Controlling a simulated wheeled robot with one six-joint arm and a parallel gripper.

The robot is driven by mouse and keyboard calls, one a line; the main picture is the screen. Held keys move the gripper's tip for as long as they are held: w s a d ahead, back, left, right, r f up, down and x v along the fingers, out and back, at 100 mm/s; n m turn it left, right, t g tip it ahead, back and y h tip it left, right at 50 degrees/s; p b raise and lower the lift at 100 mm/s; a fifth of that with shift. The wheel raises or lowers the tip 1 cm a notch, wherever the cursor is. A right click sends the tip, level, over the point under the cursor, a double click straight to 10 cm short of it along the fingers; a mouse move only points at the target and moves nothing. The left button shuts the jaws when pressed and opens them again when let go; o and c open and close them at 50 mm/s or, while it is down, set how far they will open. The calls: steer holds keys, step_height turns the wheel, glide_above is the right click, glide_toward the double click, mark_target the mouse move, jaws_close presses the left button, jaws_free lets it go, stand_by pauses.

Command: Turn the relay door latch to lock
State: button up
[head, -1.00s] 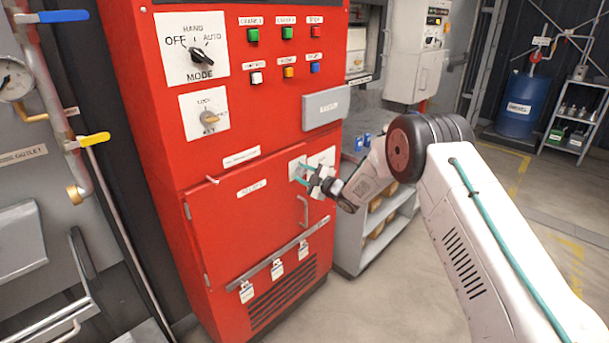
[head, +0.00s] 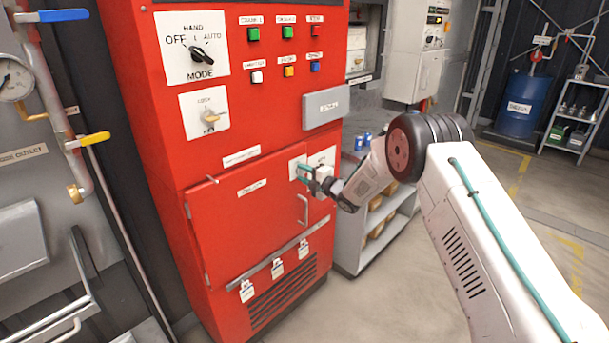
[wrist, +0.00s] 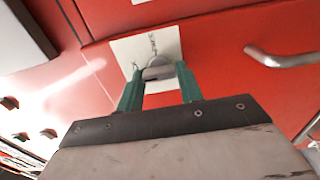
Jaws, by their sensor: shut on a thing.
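The relay door (head: 240,215) is the red lower door of the red cabinet, and it looks closed. Its latch has a pale plate (head: 296,166) near the door's upper right corner. In the wrist view the plate (wrist: 118,50) carries small dark markings too blurred to read. The grey latch knob (wrist: 157,73) sits between the green fingers of my gripper (wrist: 158,82). My gripper (head: 306,173) is shut on the knob and hides most of it in the head view. I cannot tell the knob's exact angle.
A door handle (head: 303,210) sticks out just below my gripper, and also shows in the wrist view (wrist: 285,55). A grey box (head: 326,107) protrudes above. A bar with hanging tags (head: 277,268) crosses below. A grey shelf (head: 350,235) stands right of the cabinet.

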stand_by(0.4)
steer(key=o, duration=1)
steer(key=v, duration=0.7)
steer(key=shift+s+d, duration=0.25)
steer(key=shift+d, duration=0.05)
